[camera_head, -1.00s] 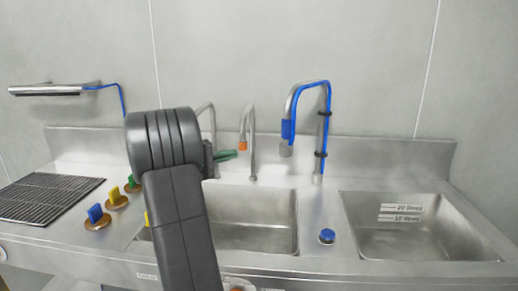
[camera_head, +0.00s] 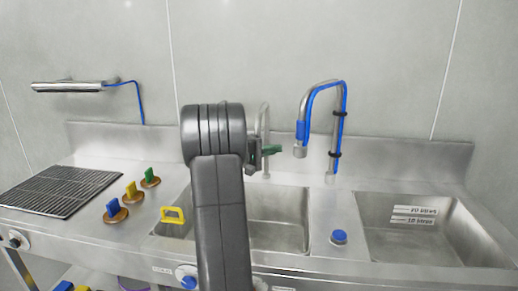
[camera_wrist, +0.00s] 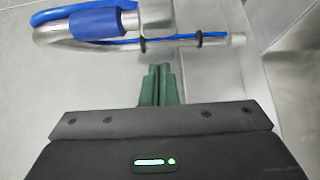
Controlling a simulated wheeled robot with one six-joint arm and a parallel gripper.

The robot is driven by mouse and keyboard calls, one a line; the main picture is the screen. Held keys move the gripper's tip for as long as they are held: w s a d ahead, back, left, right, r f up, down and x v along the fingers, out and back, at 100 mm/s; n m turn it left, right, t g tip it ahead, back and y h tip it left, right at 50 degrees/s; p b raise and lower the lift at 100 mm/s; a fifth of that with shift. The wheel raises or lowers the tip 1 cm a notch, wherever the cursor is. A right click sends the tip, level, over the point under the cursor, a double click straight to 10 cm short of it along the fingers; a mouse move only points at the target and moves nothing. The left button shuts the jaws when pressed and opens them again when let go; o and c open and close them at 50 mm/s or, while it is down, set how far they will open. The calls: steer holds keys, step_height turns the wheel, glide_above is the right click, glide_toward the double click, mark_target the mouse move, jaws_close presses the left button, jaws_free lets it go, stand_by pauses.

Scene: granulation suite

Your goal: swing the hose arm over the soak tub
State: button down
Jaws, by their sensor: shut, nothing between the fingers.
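The hose arm (camera_head: 343,100) is a steel gooseneck with a blue hose clipped along it, on the deck behind the two basins. Its blue-sleeved outlet (camera_head: 300,132) hangs down on the left side of its post, toward the middle basin. It also shows across the top of the wrist view (camera_wrist: 60,33). The right basin, with litre marks on its back wall, appears to be the soak tub (camera_head: 385,240). My gripper (camera_head: 277,150), with green fingers, is shut and empty just left of the outlet. Its fingertips (camera_wrist: 161,68) point toward the pipe, apparently without touching.
A steel tap (camera_head: 264,115) stands partly hidden behind my arm. A blue knob (camera_head: 339,237) sits between the basins. Coloured valves and a drain grate (camera_head: 60,190) are at left.

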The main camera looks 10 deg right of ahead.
steer(key=d, duration=0.1)
steer(key=s+d, duration=0.1)
steer(key=shift+s+d+r, duration=0.1)
steer(key=shift+s+d, duration=0.2)
steer(key=shift+d, duration=0.1)
steer(key=s+d+n+t+y+b, duration=0.25)
steer(key=s+d+b, duration=0.35)
steer(key=d+b, duration=0.6)
steer(key=s+d+n+t+y+b, duration=0.3)
steer(key=s+d+b, duration=0.5)
steer(key=b, duration=0.8)
steer(key=w+d+n+t+y+p, duration=0.1)
steer(key=d+n+t+y+p, duration=0.1)
steer(key=d+p, duration=0.4)
steer(key=w+d+n+t+y+p, duration=0.2)
steer(key=d+p, duration=0.4)
steer(key=d, duration=0.9)
steer(key=shift+w+r+t, duration=0.25)
steer(key=shift+r+t, duration=0.1)
steer(key=shift+t, duration=0.1)
